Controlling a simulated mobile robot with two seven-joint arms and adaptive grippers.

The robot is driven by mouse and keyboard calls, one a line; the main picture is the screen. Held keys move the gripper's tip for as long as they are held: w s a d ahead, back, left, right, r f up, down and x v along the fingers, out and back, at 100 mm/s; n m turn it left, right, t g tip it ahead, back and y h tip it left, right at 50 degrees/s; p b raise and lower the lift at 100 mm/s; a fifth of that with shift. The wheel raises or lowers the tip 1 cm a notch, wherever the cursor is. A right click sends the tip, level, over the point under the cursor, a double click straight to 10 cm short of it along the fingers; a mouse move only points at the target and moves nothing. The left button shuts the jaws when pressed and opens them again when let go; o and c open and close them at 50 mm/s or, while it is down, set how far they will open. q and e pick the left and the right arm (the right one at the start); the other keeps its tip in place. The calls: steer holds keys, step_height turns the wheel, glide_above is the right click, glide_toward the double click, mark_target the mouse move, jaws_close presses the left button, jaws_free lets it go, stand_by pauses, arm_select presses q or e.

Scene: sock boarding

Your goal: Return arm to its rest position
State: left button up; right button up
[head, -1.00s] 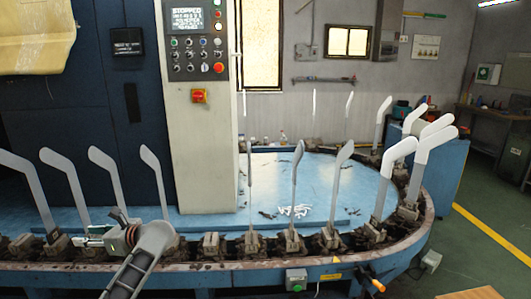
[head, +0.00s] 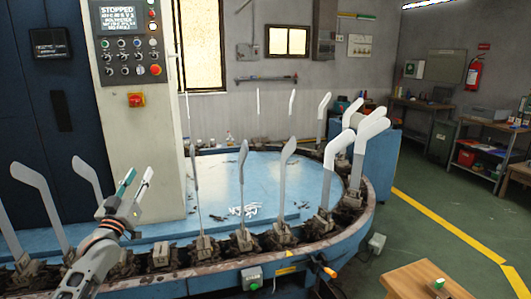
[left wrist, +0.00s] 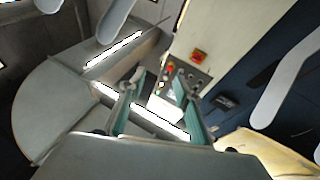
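My left gripper (head: 134,187) is raised at the left of the head view, pointing up, in front of the grey control column and above the machine's near rim. Its two fingers stand apart with nothing between them. The left wrist view also shows the open fingers (left wrist: 158,110), with the control panel (left wrist: 180,80) beyond them. The sock boards stand upright around the blue machine (head: 270,182); one pale grey board (head: 38,200) is to the left of the gripper, and another (head: 90,182) stands close behind it. My right gripper is not in view.
White sock-covered boards (head: 368,135) stand at the machine's right end. A wooden table (head: 425,282) with a small green-and-white item (head: 438,284) is at the lower right. Workbenches (head: 490,145) line the far right.

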arm_select(q)
steer(key=w+a+f+m+g+y, duration=0.1)
steer(key=a+f+m+g, duration=0.15)
steer(key=f, duration=0.35)
steer(key=a+f+m+g+y, duration=0.1)
steer(key=f+m+g+y, duration=0.15)
steer(key=f, duration=0.25)
steer(key=s+d+f+m+g+h, duration=0.1)
steer(key=s+d+f+h, duration=0.1)
steer(key=s+d+f, duration=0.45)
steer(key=s+d+f+g+h, duration=0.1)
steer(key=s+d+f, duration=0.25)
steer(key=f, duration=0.65)
steer(key=s+d+f+g+h, duration=0.1)
steer(key=s+d+f, duration=0.4)
steer(key=s, duration=0.4)
steer(key=s+d+f+g+h, duration=0.1)
steer(key=s+d+f, duration=0.2)
steer(key=s+f, duration=0.6)
steer(key=s+d+f+g, duration=0.1)
steer(key=s+d, duration=0.2)
steer(key=s, duration=0.7)
steer(key=s+d+f+g, duration=0.1)
steer(key=s+d+f, duration=0.1)
steer(key=s, duration=0.7)
steer(key=shift+s+d+n+g+h, duration=0.3)
steer(key=shift+s+d+n+h, duration=0.1)
steer(key=shift+d, duration=0.3)
steer(key=shift+w+f, duration=0.1)
steer(key=shift+f, duration=0.05)
